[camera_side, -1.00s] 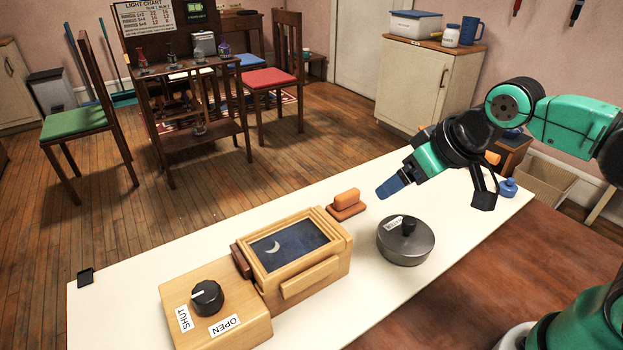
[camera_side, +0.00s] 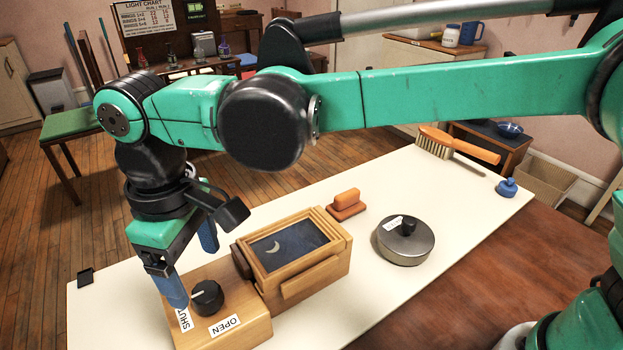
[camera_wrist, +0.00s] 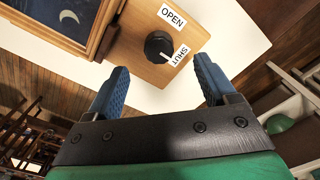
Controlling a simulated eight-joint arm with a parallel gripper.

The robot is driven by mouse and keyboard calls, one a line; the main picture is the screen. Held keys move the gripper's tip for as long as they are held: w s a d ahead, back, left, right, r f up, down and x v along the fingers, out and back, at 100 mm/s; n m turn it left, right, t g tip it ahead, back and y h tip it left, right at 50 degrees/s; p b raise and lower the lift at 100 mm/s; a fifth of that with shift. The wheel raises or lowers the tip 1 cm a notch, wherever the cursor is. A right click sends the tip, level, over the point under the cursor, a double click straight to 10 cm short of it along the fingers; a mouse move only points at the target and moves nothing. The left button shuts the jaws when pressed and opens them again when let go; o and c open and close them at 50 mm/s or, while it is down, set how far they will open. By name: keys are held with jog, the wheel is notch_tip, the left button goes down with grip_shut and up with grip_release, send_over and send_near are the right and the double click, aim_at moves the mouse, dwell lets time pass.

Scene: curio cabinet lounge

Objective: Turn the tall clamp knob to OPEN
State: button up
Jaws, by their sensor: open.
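The black clamp knob (camera_side: 207,298) stands on a light wooden block (camera_side: 225,339). Its white pointer line faces the SHUT label (camera_side: 184,318); the OPEN label (camera_side: 225,325) lies nearer the front. My gripper (camera_side: 194,270) is open, pointing down beside and above the knob, its blue fingers apart and empty. In the wrist view the knob (camera_wrist: 158,46) sits ahead, between the lines of the two fingers (camera_wrist: 160,76), with its pointer toward SHUT. I cannot see contact between fingers and knob.
A wooden box with a moon-pictured dark top (camera_side: 290,247) adjoins the block. An orange-handled block (camera_side: 347,204), a round grey lidded pot (camera_side: 405,242), a brush (camera_side: 455,147) and a blue knobbed piece (camera_side: 507,187) stand farther right on the white surface. A small black piece (camera_side: 86,277) sits at the left edge.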

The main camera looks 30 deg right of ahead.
aim_at(205, 291)
jog(key=shift+f, duration=2.35)
grip_shut()
